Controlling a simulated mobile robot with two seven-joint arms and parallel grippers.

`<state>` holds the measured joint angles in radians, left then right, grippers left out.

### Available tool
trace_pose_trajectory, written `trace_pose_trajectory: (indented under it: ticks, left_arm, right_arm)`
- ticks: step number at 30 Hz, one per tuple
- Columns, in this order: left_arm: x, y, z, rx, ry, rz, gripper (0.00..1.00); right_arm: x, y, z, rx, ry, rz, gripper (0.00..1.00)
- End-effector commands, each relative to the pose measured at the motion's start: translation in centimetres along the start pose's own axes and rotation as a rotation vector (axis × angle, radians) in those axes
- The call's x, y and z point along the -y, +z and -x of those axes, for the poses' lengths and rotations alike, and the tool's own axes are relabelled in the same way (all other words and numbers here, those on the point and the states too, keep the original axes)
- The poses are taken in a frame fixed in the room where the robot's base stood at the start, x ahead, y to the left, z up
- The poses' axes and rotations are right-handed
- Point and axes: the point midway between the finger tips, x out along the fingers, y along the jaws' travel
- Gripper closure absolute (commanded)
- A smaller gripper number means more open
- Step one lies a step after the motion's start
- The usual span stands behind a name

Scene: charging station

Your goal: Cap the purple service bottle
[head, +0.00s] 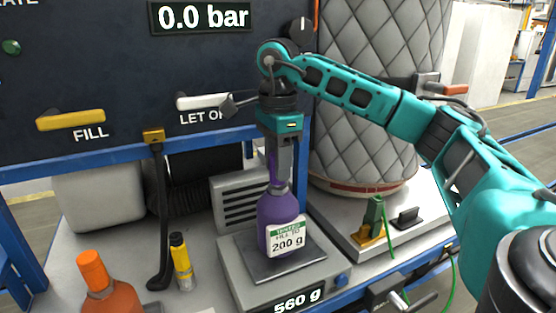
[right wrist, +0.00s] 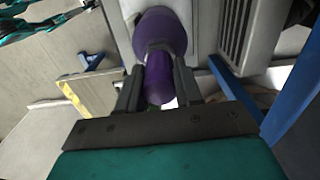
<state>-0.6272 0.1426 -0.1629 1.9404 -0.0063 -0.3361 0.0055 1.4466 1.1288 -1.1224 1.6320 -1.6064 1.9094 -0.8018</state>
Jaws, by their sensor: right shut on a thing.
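The purple service bottle (head: 277,222) stands upright on the scale plate, with a white and green label reading 200 g. My right gripper (head: 279,178) points down directly above it, its fingers around the bottle's top. The right wrist view shows the gripper (right wrist: 158,88) shut on a purple cap (right wrist: 159,80), in line with the bottle (right wrist: 160,32). The fingers hide the join, so I cannot tell whether the cap is seated on the neck. My left gripper is not in view.
The scale (head: 235,268) reads 560 g. An orange-capped bottle (head: 105,285), a yellow tube (head: 181,262) and a black hose (head: 160,220) are at left. A quilted grey tank (head: 368,130) stands behind right. The panel with FILL lever (head: 71,120) is behind.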

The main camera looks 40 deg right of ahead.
Motion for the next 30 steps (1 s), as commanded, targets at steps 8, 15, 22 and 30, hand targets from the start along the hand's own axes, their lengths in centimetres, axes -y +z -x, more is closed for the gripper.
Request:
trace_pose_trajectory:
  ticks: [8,15,22,30]
  left_arm:
    - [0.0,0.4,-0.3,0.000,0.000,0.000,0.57]
    - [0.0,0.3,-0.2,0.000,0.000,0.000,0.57]
    - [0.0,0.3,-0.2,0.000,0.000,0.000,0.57]
    - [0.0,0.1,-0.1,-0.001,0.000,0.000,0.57]
  right_arm:
    - [0.0,0.0,-0.8,0.000,0.001,0.000,0.94]
    - [0.0,0.0,-0.6,0.000,0.000,0.000,0.42]
    - [0.0,0.0,-0.6,0.000,0.000,0.000,0.35]
    - [0.1,0.1,1.2,0.002,-0.004,0.001,0.35]
